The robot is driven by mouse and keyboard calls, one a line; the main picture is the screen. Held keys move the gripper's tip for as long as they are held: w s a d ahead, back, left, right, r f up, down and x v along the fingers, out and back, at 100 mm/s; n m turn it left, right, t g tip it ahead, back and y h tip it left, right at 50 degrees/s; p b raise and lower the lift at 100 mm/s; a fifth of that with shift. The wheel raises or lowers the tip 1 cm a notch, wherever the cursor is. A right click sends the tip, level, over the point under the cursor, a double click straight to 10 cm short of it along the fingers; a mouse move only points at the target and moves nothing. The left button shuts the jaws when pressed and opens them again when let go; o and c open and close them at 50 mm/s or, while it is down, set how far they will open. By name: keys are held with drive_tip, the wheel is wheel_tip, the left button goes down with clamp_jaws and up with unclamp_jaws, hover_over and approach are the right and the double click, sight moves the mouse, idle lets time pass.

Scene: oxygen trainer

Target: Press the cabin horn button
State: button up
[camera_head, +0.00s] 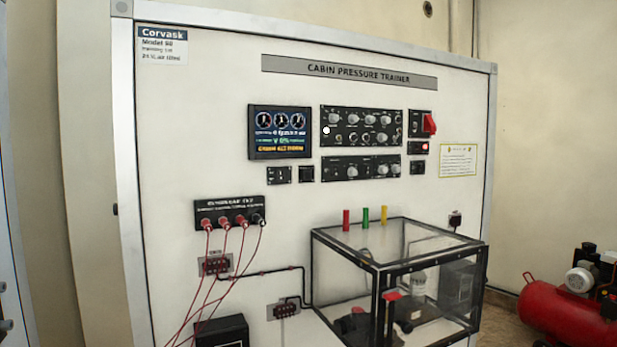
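The cabin pressure trainer panel (215,110) stands upright in front of me, a large white board in a metal frame. Its labels are mostly too small to read, so I cannot tell which control is the cabin horn button. Small black control plates sit under the display: one with small switches (279,175) and a square dark one (306,174). Another small black plate (417,168) sits at the right, below a plate with a lit red lamp (424,147). My gripper is not in view.
A display (280,131) and two knob panels (361,126), (360,168) fill the middle, with a red switch (429,123) right of them. A clear black-framed box (345,265) juts out below. Red leads (215,275) hang at lower left. A red compressor (560,312) stands right.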

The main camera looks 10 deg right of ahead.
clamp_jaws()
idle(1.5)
